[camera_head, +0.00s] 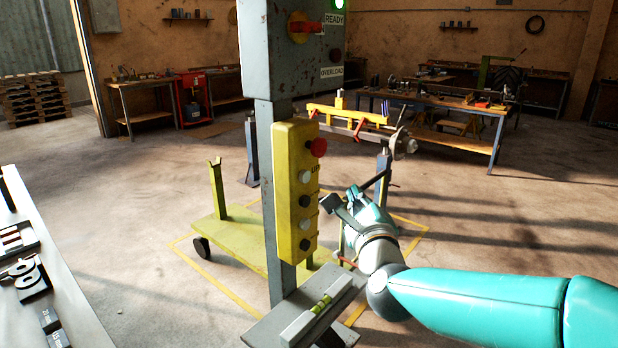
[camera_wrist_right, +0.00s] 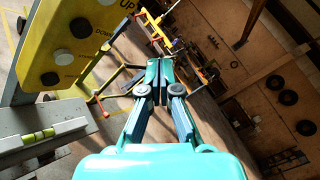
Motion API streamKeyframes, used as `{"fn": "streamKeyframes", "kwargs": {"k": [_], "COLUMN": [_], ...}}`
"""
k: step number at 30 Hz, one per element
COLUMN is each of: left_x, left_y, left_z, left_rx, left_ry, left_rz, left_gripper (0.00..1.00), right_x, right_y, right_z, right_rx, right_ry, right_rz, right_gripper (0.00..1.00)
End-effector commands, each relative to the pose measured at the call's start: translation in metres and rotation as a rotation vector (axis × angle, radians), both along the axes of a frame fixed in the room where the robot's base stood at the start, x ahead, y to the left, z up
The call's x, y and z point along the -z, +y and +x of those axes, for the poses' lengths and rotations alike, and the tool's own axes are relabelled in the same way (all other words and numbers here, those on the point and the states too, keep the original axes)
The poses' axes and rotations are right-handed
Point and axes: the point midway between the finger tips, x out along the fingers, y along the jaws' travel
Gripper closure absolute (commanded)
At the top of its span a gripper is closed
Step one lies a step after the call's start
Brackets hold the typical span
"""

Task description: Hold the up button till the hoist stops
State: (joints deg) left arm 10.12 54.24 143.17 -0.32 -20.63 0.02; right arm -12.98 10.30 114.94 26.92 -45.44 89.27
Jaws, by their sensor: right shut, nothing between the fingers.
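A yellow control box (camera_head: 283,190) hangs on a grey post, with a red knob (camera_head: 317,147) at the top and white and black buttons below it in a column. My right gripper (camera_head: 338,205) is just right of the box in the head view. Its fingertips (camera_wrist_right: 158,68) are together and empty, pointing past the box, with no button seen under them. My left gripper is not in view.
A grey panel (camera_head: 262,50) above has a lit green lamp (camera_head: 338,4) by "READY". A level (camera_head: 320,305) lies on a ledge below the box. A yellow beam and axle (camera_head: 362,130) stand behind. A bench (camera_head: 65,290) is at left.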

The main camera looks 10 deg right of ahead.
Motion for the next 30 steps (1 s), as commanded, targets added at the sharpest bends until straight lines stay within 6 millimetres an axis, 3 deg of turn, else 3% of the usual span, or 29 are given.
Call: {"fn": "streamKeyframes", "kwargs": {"k": [16,22,30], "left_x": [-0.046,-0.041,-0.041], "left_y": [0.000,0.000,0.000], "left_z": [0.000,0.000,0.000], "left_rx": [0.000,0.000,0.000], "left_ry": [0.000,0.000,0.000], "left_rz": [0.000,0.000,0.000], "left_gripper": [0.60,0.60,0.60], "right_x": [-0.003,0.001,0.000], "right_y": [0.038,0.050,0.055], "right_z": [0.047,0.062,0.069], "right_rx": [-0.003,-0.003,-0.003], "right_ry": [0.004,0.000,0.000], "right_rz": [-0.002,0.000,-0.001], "right_gripper": [1.00,1.00,1.00]}}
